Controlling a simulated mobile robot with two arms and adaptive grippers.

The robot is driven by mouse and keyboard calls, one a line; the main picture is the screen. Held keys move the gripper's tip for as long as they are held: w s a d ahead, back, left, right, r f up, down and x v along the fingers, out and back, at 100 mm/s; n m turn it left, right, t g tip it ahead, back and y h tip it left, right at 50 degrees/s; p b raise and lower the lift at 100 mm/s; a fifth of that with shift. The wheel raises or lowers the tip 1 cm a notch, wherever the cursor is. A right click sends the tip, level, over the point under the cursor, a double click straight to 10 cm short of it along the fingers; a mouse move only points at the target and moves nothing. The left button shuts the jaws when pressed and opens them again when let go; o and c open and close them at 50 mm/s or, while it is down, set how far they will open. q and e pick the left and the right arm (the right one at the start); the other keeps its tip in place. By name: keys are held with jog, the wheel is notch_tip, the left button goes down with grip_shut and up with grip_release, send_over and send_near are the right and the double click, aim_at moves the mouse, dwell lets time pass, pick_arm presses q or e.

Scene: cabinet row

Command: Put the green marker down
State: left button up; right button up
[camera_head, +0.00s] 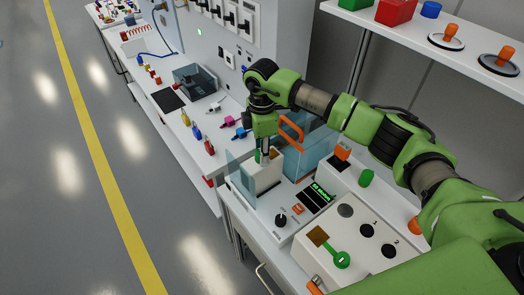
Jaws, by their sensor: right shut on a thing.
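My right gripper (264,152) points down over a white box-shaped station with clear panels on the bench. It is shut on a slim thing, taken to be the green marker, mostly hidden by the fingers. A small bit of green shows at the fingertips. My left gripper is not in view.
A clear bluish cover (306,158) with an orange handle stands right behind the gripper. A small display (316,195) with green text is in front. A white control panel (345,240) with black dials lies nearer. Coloured items line the bench at left; a shelf (430,40) is above right.

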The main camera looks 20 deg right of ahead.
jog(key=shift+f, duration=0.25)
jog(key=o, duration=1)
jog(key=shift+r, duration=0.15)
jog(key=shift+r, duration=0.25)
jog(key=shift+w+r, duration=0.1)
jog(key=shift+r, duration=0.25)
notch_tip(320, 180, up, 11)
jog(key=b, duration=0.2)
jog(key=shift+b, duration=0.35)
